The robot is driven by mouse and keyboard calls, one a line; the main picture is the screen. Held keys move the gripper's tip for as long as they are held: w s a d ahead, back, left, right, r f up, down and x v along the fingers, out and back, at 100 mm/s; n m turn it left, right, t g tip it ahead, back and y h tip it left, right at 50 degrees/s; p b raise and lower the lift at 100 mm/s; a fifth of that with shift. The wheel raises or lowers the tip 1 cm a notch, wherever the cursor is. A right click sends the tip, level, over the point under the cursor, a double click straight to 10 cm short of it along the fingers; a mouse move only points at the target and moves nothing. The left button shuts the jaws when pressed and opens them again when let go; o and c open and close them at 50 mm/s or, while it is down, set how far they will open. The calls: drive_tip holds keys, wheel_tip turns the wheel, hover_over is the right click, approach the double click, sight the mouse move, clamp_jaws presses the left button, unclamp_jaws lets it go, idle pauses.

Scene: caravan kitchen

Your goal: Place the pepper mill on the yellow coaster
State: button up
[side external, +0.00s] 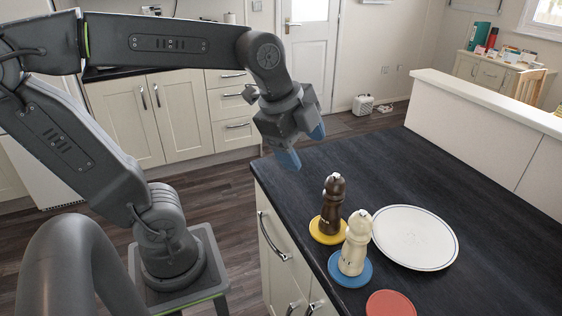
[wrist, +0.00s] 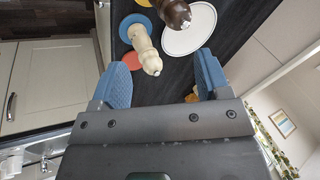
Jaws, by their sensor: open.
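The dark brown pepper mill (side external: 333,205) stands upright on the yellow coaster (side external: 316,235), its base within the coaster's outline. A cream mill (side external: 355,243) stands upright on a blue coaster (side external: 346,279), close beside the pepper mill. The cream mill also shows in the wrist view (wrist: 147,48). My gripper (side external: 303,147) is open and empty. It is above the counter's far left end, higher than the mills and apart from them.
A white plate (side external: 415,237) lies right of the mills. A red coaster (side external: 390,304) lies at the front. The dark countertop (side external: 400,165) is clear behind the mills and plate. A low white partition (side external: 490,115) borders its right side.

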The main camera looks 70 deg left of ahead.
drive_tip(key=s+f+n+t, duration=0.1)
drive_tip(key=s+f+n, duration=0.2)
drive_tip(key=n, duration=0.9)
drive_tip(key=s, duration=0.2)
drive_tip(key=shift+s+d+f+n, duration=0.25)
drive_tip(key=shift+s+n, duration=0.1)
drive_tip(key=shift+n, duration=0.05)
